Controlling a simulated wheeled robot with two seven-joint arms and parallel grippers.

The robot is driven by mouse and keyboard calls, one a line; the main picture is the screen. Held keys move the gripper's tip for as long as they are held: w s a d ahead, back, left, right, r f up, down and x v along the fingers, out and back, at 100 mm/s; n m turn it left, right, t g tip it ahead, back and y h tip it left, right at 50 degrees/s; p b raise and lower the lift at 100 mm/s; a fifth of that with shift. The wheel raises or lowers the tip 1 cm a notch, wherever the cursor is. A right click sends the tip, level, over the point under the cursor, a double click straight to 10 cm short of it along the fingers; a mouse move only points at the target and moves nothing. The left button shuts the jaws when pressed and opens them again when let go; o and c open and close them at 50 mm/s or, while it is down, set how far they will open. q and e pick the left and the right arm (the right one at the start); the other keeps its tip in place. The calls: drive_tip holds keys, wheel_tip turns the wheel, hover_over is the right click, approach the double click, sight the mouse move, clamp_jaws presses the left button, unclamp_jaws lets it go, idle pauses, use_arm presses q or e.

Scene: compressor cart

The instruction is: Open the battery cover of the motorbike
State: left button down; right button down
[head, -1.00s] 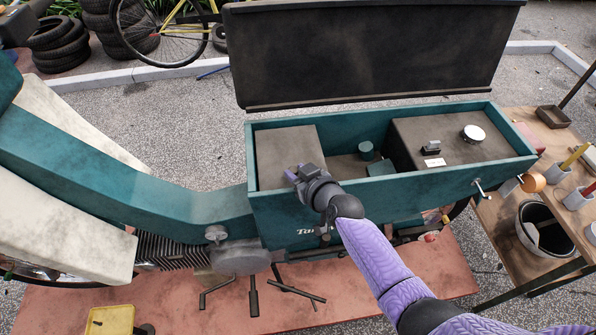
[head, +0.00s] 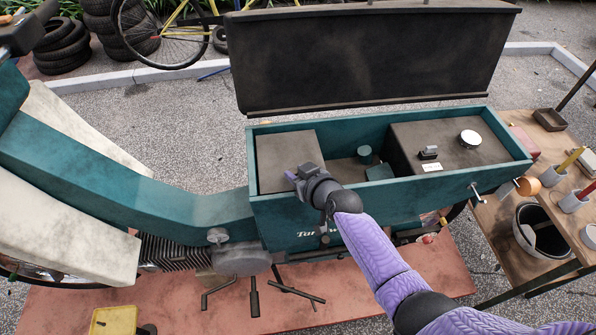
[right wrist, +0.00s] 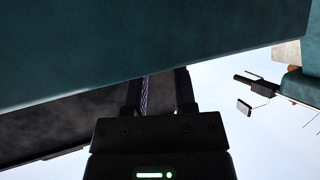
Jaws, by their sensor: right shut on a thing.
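The teal motorbike (head: 120,185) stands with its seat lid (head: 370,60) raised over an open teal box (head: 430,195). In the box's left end is a flat brown-grey cover (head: 287,158), which I take for the battery cover. It lies level in the head view. My right gripper (head: 298,178) is at this cover's front edge, by the box's front wall, and shut on it; the fingers hide the contact. In the right wrist view the gripper's fingers (right wrist: 158,92) reach up beneath a teal panel (right wrist: 120,45). My left gripper is not in view.
The box's right end has a brown panel (head: 455,150) with a round white cap (head: 470,138). A wooden bench (head: 515,220) with cups and a black bucket (head: 541,230) stands at the right. A yellow tray (head: 112,321) lies at the lower left.

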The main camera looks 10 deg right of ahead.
sight(295, 166)
drive_tip(key=r+g+p, duration=0.1)
drive_tip(key=r, duration=0.1)
drive_tip(key=w+r+g+p, duration=0.1)
drive_tip(key=p, duration=0.1)
drive_tip(key=w+r+g+p, duration=0.1)
drive_tip(key=r+p, duration=0.1)
drive_tip(key=shift+w+r+m, duration=0.2)
drive_tip(key=shift+r+m, duration=0.1)
drive_tip(key=shift+w+r, duration=0.6)
drive_tip(key=shift+r, duration=0.2)
drive_tip(key=shift+w+r, duration=0.6)
drive_tip(key=shift+r, duration=0.15)
